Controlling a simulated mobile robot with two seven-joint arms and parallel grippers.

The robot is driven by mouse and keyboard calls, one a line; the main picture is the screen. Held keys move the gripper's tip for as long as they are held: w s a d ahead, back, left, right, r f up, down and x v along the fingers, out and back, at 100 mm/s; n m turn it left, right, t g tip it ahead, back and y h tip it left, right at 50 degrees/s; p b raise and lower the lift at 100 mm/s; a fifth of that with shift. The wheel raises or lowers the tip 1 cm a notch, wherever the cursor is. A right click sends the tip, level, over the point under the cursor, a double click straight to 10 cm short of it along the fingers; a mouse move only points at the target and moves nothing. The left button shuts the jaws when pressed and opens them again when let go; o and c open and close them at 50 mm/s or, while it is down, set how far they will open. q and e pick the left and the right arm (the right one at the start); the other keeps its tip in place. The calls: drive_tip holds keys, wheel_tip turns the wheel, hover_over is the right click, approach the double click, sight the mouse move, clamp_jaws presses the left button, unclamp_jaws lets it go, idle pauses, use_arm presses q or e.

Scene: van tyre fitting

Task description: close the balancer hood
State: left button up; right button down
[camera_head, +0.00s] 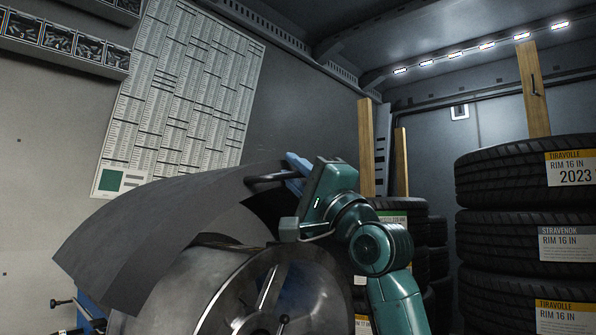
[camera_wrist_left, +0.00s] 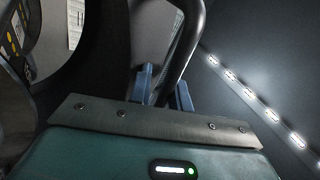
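The balancer hood (camera_head: 165,225) is a dark grey curved cover arching over the metal wheel rim (camera_head: 225,290) on the balancer in the head view. A dark bar handle (camera_head: 268,177) sticks out at the hood's upper right edge. My left gripper (camera_head: 296,163), with blue fingers on a teal wrist, is at the end of this handle. In the left wrist view the handle (camera_wrist_left: 186,45) passes between the two blue fingers (camera_wrist_left: 163,92), which appear closed against it. The fingertips are partly hidden by the wrist in the head view. My right gripper is not in view.
Stacked tyres (camera_head: 520,235) stand at the right, with more tyres (camera_head: 405,215) behind my left arm. Wooden posts (camera_head: 367,150) rise behind it. A printed chart (camera_head: 180,95) and parts bins (camera_head: 65,40) are on the left wall. The space above the hood is clear.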

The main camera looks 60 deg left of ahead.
use_arm(q)
drive_tip(key=shift+o, duration=1.4)
drive_tip(key=shift+a, duration=0.1)
drive_tip(key=v, duration=1.3)
drive_tip(key=shift+f, duration=0.1)
